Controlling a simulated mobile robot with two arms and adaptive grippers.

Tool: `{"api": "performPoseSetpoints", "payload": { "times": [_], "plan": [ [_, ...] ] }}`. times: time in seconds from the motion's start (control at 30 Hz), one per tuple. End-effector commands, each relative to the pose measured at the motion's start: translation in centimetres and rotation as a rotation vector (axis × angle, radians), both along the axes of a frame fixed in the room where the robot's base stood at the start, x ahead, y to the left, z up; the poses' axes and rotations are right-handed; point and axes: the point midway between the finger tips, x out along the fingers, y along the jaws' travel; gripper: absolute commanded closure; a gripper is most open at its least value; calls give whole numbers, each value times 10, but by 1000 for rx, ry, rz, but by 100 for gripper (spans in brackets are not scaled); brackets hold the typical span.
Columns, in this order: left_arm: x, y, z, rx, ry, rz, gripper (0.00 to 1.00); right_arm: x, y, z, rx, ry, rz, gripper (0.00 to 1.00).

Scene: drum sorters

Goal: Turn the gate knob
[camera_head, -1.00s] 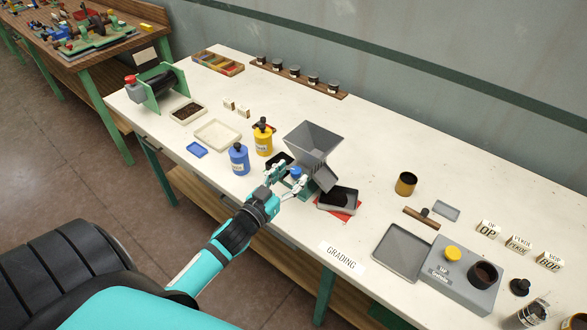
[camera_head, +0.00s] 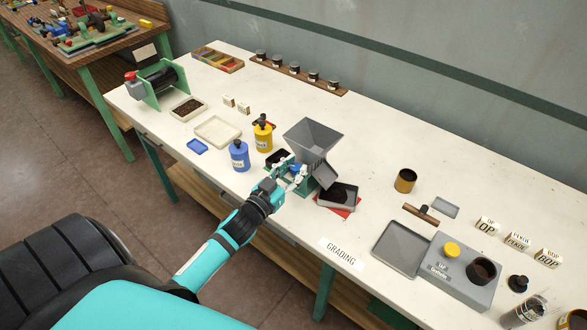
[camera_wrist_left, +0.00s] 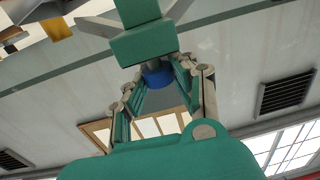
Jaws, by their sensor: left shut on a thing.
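A grey hopper (camera_head: 313,138) stands on the white bench, with a grey chute (camera_head: 324,174) sloping down its right side. On its near side is a green stand with the small blue gate knob (camera_head: 297,168), partly hidden by my fingers. My left gripper (camera_head: 290,172) is at this knob, shut on it. In the left wrist view the blue knob (camera_wrist_left: 157,75) shows below a green block, between the fingertips of my left gripper (camera_wrist_left: 160,84). My right gripper is out of view.
A dark tray (camera_head: 345,193) on a red mat sits under the chute. A blue bottle (camera_head: 239,156) and a yellow bottle (camera_head: 263,137) stand left of the hopper. A grey tray (camera_head: 401,249) lies to the right. The bench behind the hopper is clear.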

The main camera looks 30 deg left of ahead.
Motion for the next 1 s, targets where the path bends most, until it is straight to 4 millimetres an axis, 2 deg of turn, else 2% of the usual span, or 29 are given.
{"api": "performPoseSetpoints", "payload": {
  "times": [0.43, 0.83, 0.87, 1.0],
  "plan": [
    [1, 2, 0, 5, 0, -238, 100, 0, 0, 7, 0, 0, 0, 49],
    [0, 2, 0, 0, -1, -270, 100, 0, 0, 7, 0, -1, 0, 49],
    [0, 2, 0, -1, -1, -269, 73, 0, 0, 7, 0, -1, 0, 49],
    [0, 2, 0, -1, -1, -269, 55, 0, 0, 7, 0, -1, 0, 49]
  ]
}}
